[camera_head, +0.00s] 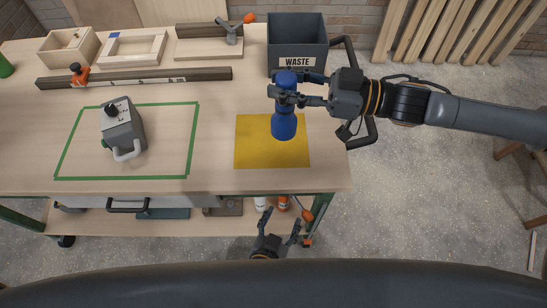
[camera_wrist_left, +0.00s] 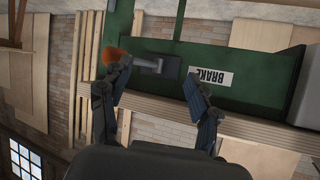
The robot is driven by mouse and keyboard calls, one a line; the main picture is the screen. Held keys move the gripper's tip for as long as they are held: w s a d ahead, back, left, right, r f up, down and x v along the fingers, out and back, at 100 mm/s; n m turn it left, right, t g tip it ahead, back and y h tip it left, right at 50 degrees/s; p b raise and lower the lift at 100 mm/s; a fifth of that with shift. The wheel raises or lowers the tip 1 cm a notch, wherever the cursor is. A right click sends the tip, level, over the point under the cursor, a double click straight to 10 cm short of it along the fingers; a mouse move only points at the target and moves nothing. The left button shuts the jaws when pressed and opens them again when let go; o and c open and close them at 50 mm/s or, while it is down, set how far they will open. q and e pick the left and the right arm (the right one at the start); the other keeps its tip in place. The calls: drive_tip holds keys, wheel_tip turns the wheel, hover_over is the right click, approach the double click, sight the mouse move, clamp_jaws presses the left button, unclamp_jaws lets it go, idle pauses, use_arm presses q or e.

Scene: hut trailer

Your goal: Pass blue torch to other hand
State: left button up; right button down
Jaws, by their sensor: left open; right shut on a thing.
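The blue torch (camera_head: 284,125) is in the head view, above the yellow mat (camera_head: 254,152) at the right part of the workbench. My right gripper (camera_head: 284,93) comes in from the right and is shut around the torch's upper part. The torch's wide end points down toward the front of the bench; I cannot tell its exact height above the mat. My left gripper (camera_head: 278,228) is low in the head view, in front of the bench edge, apart from the torch. It is open and empty; its spread fingers also show in the left wrist view (camera_wrist_left: 155,88).
A waste bin (camera_head: 297,40) stands behind the torch. A grey boxy device (camera_head: 122,130) sits inside a green taped outline (camera_head: 192,140) on the left. Wooden frames, a long beam (camera_head: 200,75) and clamps lie at the back.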

use_arm(q)
wheel_tip(320, 180, up, 16)
drive_tip(key=w+n+t, duration=0.1)
drive_tip(key=w+t, duration=0.1)
drive_tip(key=t, duration=0.1)
drive_tip(key=n+t, duration=0.2)
drive_tip(key=t, duration=0.1)
approach(283, 117)
drive_tip(key=shift+y, duration=0.3)
drive_tip(key=x, duration=1.2)
drive_tip(key=shift+d, duration=0.2)
clamp_jaws()
use_arm(e)
drive_tip(key=c, duration=0.8)
unclamp_jaws()
drive_tip(key=shift+d, duration=0.15)
